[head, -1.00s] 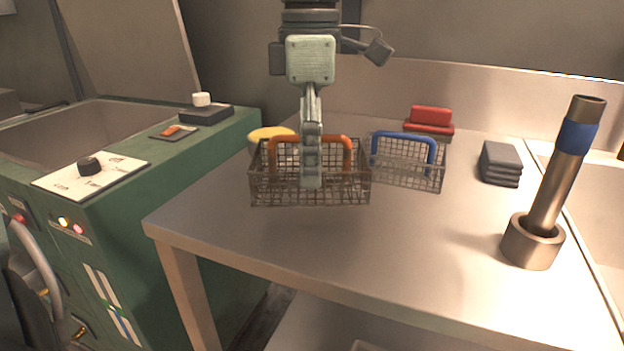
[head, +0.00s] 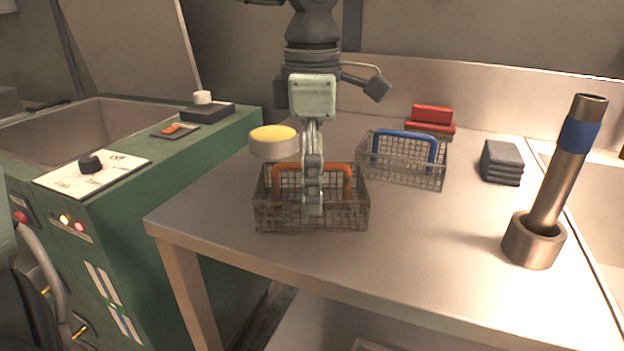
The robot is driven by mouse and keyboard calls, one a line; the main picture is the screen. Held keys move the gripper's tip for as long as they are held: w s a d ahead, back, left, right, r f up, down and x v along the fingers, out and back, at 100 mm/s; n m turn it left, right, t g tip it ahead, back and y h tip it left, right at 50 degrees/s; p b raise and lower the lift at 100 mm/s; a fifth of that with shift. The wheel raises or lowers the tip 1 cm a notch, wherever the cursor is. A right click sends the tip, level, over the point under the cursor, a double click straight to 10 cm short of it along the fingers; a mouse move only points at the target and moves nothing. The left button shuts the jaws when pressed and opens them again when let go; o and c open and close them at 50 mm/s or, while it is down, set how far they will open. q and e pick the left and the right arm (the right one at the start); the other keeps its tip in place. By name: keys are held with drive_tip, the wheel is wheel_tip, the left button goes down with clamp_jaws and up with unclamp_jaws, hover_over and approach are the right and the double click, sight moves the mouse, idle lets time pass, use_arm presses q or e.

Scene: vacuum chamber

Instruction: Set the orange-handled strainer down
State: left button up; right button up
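The orange-handled strainer (head: 270,212) is a rectangular wire-mesh basket with an orange arched handle (head: 347,180). It hangs or rests level over the front left part of the steel table (head: 400,245). I cannot tell whether its bottom touches the table. My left gripper (head: 313,203) comes down from above, seen edge-on, and is shut on the middle of the orange handle, which its fingers hide. A similar strainer with a blue handle (head: 405,165) stands on the table behind and to the right. My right gripper is not in view.
A yellow-topped round container (head: 275,142) stands just behind the strainer. A metal pestle-like rod with a blue band (head: 567,135) leans in a cup (head: 533,242) at right. A dark stacked block (head: 502,163) and a red object (head: 431,118) sit farther back. The table's front middle is clear.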

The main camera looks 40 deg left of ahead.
use_arm(q)
drive_tip(key=shift+r, duration=0.1)
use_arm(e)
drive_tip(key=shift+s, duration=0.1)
use_arm(q)
drive_tip(key=shift+r, duration=0.25)
wheel_tip(320, 180, up, 11)
drive_tip(key=shift+f+p, duration=0.2)
drive_tip(key=shift+p, duration=0.15)
drive_tip(key=shift+r, duration=0.45)
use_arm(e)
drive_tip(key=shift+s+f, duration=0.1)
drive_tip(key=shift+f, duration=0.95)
